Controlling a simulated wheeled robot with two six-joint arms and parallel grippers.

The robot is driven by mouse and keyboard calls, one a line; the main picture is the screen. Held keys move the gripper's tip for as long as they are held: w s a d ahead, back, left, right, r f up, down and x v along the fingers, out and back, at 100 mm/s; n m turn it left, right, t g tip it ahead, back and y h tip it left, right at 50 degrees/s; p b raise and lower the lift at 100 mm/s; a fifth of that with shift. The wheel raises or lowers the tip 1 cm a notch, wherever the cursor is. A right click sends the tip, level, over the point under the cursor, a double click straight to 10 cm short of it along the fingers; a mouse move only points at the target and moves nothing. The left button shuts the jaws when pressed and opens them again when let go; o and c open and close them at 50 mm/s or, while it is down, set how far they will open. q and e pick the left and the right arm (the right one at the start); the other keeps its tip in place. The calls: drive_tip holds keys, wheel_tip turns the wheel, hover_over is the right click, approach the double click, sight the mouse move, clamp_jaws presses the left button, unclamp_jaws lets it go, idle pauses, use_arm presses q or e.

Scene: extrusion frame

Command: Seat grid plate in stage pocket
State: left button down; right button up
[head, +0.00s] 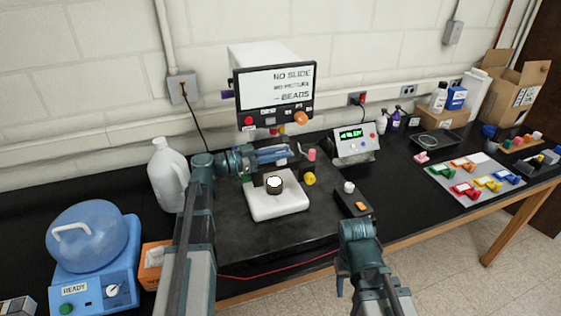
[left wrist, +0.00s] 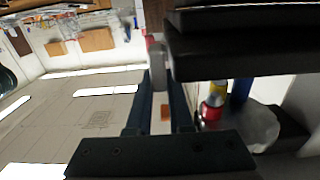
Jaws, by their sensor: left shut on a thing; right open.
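My left gripper (head: 284,153) reaches in from the left, level, under the screen unit and above the back of the white stage block (head: 280,206). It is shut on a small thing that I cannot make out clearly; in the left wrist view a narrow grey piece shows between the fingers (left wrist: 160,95). I cannot tell for sure that this is the grid plate. A lit round lens (head: 274,184) on a dark mount stands on the white block, and no pocket can be made out. My right gripper (head: 357,229) is at the bench's front edge, open, away from the stage.
A screen unit (head: 274,91) reads "NO SLIDE". A pink knob (head: 311,155) and a yellow knob (head: 309,178) sit right of the stage. A black box (head: 352,200) with an orange button stands near the front edge. A white jug (head: 167,175) stands left.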

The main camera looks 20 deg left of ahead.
use_arm(q)
drive_tip(key=shift+f, duration=0.35)
drive_tip(key=shift+f, duration=0.15)
drive_tip(key=c, duration=0.8)
unclamp_jaws()
drive_tip(key=shift+r, duration=0.3)
drive_tip(key=v, duration=1.2)
drive_tip(key=shift+f, duration=0.15)
